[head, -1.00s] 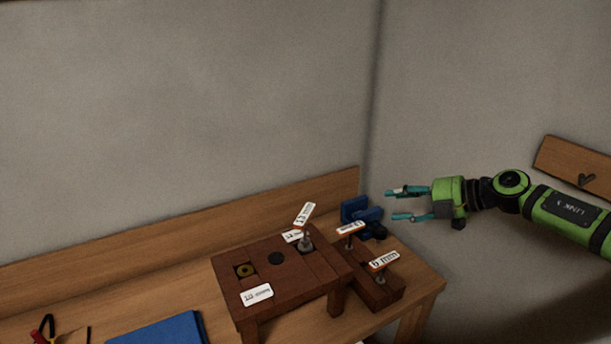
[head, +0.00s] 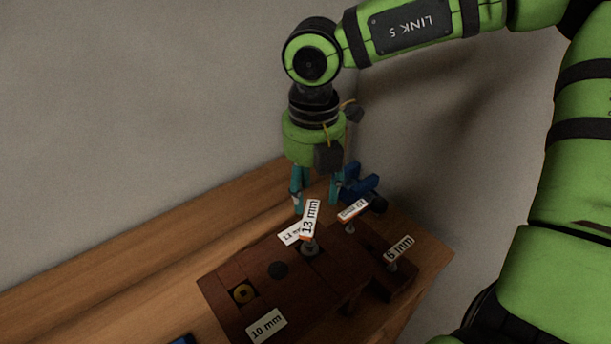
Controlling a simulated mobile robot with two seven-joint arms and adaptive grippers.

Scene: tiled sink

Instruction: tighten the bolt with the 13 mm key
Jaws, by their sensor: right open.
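The 13 mm key (head: 311,217) stands upright on the brown wooden block (head: 232,276), its white tag at the top and its grey foot on the block. Whether a bolt is under it is hidden. My right gripper (head: 316,204) points down, open and empty. Its teal fingers show either side of the 13 mm tag's top, seemingly just above or behind it. I cannot tell the exact depth. My left gripper is out of view.
Two more tagged keys, one 10 mm (head: 353,209) and one 6 mm (head: 399,248), stand on a lower rack at the block's right. A blue clamp-like object (head: 357,184) is behind them. A wooden backboard (head: 150,250) edges the bench.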

